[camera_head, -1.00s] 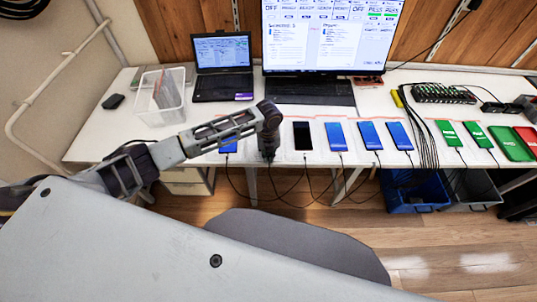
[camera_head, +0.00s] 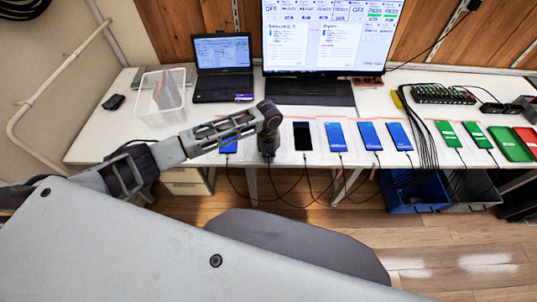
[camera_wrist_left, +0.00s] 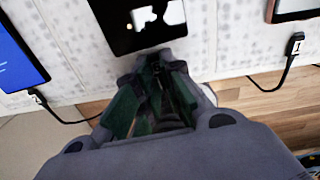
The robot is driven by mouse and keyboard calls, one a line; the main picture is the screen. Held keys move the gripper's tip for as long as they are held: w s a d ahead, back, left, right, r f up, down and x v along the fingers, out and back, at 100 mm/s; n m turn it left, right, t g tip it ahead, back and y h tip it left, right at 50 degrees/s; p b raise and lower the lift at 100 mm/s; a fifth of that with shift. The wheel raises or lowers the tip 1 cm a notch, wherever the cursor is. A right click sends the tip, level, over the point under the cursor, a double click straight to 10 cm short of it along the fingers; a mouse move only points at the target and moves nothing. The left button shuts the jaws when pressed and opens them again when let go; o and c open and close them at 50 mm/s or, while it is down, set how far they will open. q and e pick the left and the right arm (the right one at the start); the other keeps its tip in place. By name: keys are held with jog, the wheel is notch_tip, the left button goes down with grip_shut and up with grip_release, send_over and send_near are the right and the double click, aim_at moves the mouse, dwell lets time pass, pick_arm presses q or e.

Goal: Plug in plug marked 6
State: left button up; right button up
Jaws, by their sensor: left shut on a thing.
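My left gripper (camera_head: 268,152) is at the table's front edge, between a blue-screen phone (camera_head: 228,146) and a dark-screen phone (camera_head: 302,136). In the left wrist view its fingers (camera_wrist_left: 158,80) are close together at the near end of a phone with a black screen and a white logo (camera_wrist_left: 125,32). They are shut on what seems to be a cable plug, mostly hidden by the fingers. Its number, and whether it sits in the phone's port, cannot be seen. A plug marked 1 (camera_wrist_left: 295,45) is in the phone on the right. My right gripper is not in view.
Cables hang over the front edge. A white bin (camera_head: 160,97), a laptop (camera_head: 222,68) and a large monitor (camera_head: 325,38) stand behind.

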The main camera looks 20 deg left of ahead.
pick_arm(q)
jog(key=shift+w+p, duration=0.15)
jog(key=shift+p, duration=0.6)
dwell(2.6)
jog(key=o, duration=0.8)
jog(key=shift+c, duration=0.2)
jog(key=shift+r, duration=0.15)
jog(key=shift+s+d+r+p, duration=0.1)
jog(key=shift+s+r+p, duration=0.05)
jog(key=shift+r+p, duration=0.7)
jog(key=shift+s+r+p, duration=0.2)
jog(key=shift+r+p, duration=0.5)
jog(key=shift+p, duration=0.3)
jog(key=shift+s+d+r+p, duration=0.1)
jog(key=shift+s+r+p, duration=0.05)
jog(key=shift+r+p, duration=0.7)
